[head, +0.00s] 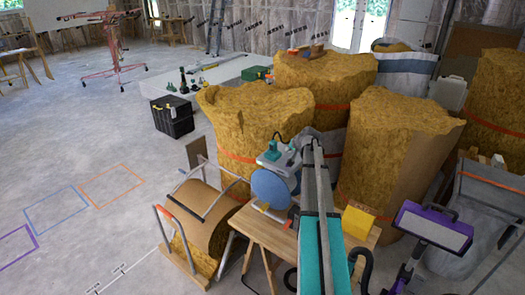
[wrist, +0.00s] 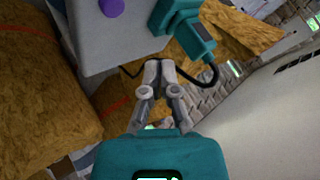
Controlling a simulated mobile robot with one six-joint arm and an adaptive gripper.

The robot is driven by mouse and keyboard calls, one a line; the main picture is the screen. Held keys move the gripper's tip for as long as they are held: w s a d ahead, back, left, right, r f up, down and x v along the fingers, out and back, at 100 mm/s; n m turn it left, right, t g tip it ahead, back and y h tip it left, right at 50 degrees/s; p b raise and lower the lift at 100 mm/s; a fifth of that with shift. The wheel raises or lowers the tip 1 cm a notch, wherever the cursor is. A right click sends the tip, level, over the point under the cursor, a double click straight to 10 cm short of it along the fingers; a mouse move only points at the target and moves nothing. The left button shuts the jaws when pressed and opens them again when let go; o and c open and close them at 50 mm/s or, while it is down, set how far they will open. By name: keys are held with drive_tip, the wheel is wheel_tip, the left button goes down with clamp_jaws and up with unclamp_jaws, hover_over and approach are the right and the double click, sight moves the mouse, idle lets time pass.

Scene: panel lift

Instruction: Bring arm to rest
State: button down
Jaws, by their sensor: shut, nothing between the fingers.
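My gripper (wrist: 158,68) shows in the wrist view with its two grey fingers together at the tips and nothing between them. Its teal body fills the bottom of that view. Just beyond the fingertips is a pale grey box-like body (wrist: 105,40) with a purple round knob. Beside it is a teal part (wrist: 184,26) with a black cable that loops down to the right of the fingers. I cannot tell whether the fingers touch any of these. In the head view I cannot make out my gripper clearly.
Large yellow insulation rolls (head: 255,115) crowd the middle and right. A wooden bench (head: 265,235) and a roll on a metal-framed cart (head: 200,225) stand close in front. A black crate (head: 172,117) sits further back. The grey floor (head: 75,150) at left is largely clear.

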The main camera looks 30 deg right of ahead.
drive_tip(key=s+a+f+n+g+y, duration=0.1)
drive_tip(key=s+a+n+g, duration=0.15)
drive_tip(key=a, duration=0.75)
drive_tip(key=s+a+f+n+g, duration=0.1)
drive_tip(key=s+a+f, duration=0.15)
drive_tip(key=a, duration=0.65)
drive_tip(key=s+a+f+n+g+y, duration=0.1)
drive_tip(key=s+a+n, duration=0.15)
drive_tip(key=a, duration=0.75)
drive_tip(key=s+a+f+n+g+h, duration=0.1)
drive_tip(key=s+a+n+g, duration=0.2)
drive_tip(key=s+a, duration=1.4)
drive_tip(key=shift+s+g+h, duration=0.2)
drive_tip(key=shift+g+h, duration=0.1)
drive_tip(key=shift+g, duration=0.55)
drive_tip(key=shift+d, duration=0.1)
